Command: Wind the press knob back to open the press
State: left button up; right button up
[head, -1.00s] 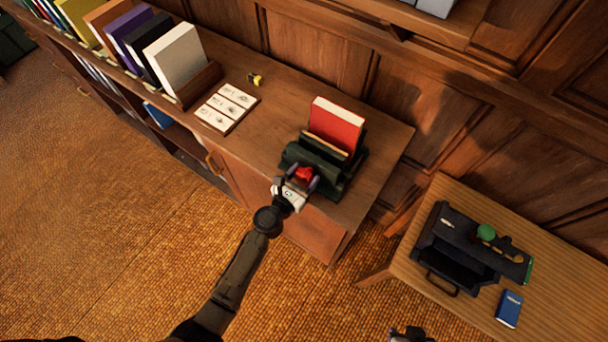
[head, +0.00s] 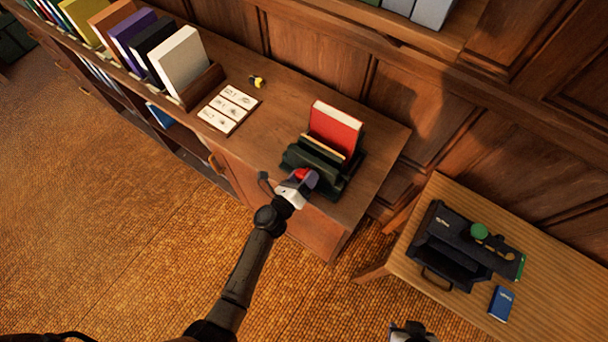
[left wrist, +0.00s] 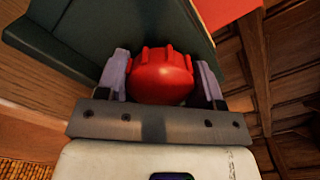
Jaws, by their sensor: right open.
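The press (head: 325,165) is dark green and stands on the cabinet top near its right end. A red book (head: 337,128) with pale page edges stands upright in it, behind a tan board (head: 325,148). The red ribbed press knob (left wrist: 160,76) is on its front and also shows in the head view (head: 299,174). My left gripper (head: 303,180) is at the knob; in the left wrist view its two fingers (left wrist: 162,82) lie along both sides and appear shut on it. My right gripper (head: 412,330) is open and empty at the bottom edge, far from the press.
A card tray (head: 229,107) and a small yellow-black item (head: 257,81) lie left of the press. Several books stand in a rack (head: 200,88) further left. A side table (head: 440,190) at right bears a black case (head: 460,240) and a blue book (head: 501,303).

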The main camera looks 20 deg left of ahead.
pick_arm(q)
jog(key=o, duration=0.5)
jog(key=shift+c, duration=0.2)
jog(key=shift+s, duration=0.1)
jog(key=p+v, duration=0.1)
jog(key=v, duration=0.8)
dwell(0.4)
